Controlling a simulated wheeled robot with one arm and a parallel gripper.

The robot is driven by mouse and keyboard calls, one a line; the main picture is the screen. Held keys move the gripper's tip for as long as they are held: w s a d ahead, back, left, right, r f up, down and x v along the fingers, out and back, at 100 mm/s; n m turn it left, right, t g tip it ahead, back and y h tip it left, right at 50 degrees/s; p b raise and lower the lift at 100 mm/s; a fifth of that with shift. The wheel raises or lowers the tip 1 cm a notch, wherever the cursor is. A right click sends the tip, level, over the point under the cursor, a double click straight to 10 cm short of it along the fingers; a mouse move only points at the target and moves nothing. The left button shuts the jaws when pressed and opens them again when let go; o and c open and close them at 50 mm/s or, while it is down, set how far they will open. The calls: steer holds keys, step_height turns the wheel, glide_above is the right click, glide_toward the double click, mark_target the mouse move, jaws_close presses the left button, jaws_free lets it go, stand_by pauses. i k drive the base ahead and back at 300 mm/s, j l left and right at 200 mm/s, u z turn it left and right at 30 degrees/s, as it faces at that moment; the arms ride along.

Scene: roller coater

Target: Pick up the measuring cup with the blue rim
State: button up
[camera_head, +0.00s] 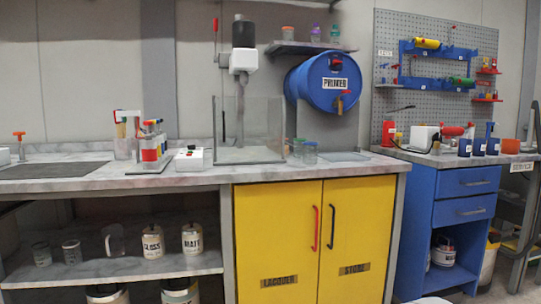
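Two or so small clear cups stand close together on the grey marbled counter (215,178), just right of the glass-walled mixer. The front one (310,153) looks bluish at its rim, but it is too small to be sure. The one beside it (298,147) has no clear rim colour. More clear cups, left (41,254) and right (72,252), stand on the lower shelf with a clear jug (114,240); their rim colours are hard to tell. My gripper is not in view.
GLOSS (152,242) and MATT (192,239) cans stand on the lower shelf.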

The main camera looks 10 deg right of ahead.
mark_target(310, 149)
steer(key=i+l+u, duration=0.15)
steer(key=i, duration=0.25)
steer(key=i+l+u, duration=0.15)
steer(key=i, duration=0.25)
steer(key=i+l+u, duration=0.15)
steer(key=i, duration=0.2)
steer(key=k+l+z, duration=0.1)
steer(key=i+j+u, duration=0.1)
